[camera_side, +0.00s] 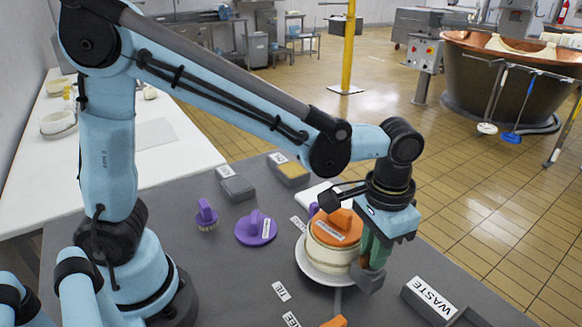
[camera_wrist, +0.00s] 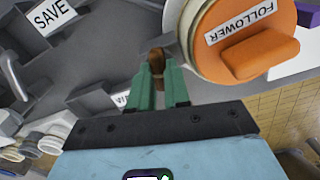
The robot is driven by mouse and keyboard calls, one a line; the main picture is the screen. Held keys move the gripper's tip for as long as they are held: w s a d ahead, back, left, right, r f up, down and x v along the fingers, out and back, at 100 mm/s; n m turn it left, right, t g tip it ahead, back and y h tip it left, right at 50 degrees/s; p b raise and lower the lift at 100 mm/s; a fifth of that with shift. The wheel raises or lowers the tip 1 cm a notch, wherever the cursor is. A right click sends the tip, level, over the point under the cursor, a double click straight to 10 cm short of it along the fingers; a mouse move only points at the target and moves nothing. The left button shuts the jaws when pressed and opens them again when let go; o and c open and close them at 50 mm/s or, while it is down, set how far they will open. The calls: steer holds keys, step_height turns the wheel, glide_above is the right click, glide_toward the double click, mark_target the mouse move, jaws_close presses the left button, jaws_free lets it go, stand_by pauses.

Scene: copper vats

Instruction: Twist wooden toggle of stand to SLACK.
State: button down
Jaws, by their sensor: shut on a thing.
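My gripper (camera_wrist: 158,88) has its green fingers closed around the brown wooden toggle (camera_wrist: 156,60), which shows between the fingertips in the wrist view. The orange follower, labelled FOLLOWER, also shows in the wrist view (camera_wrist: 240,35). It sits on a pale round mould (camera_side: 330,258) on a white plate (camera_side: 312,268). A grey part below my fingers (camera_side: 369,282) may belong to the stand. I cannot read a SLACK mark or tell the toggle's setting.
A grey bin marked WASTE (camera_side: 430,300) stands at the right front. A SAVE label (camera_wrist: 52,14) shows at the wrist view's upper left.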

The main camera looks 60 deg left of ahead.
steer(key=shift+n, duration=1.2)
steer(key=c, duration=1.1)
jaws_free()
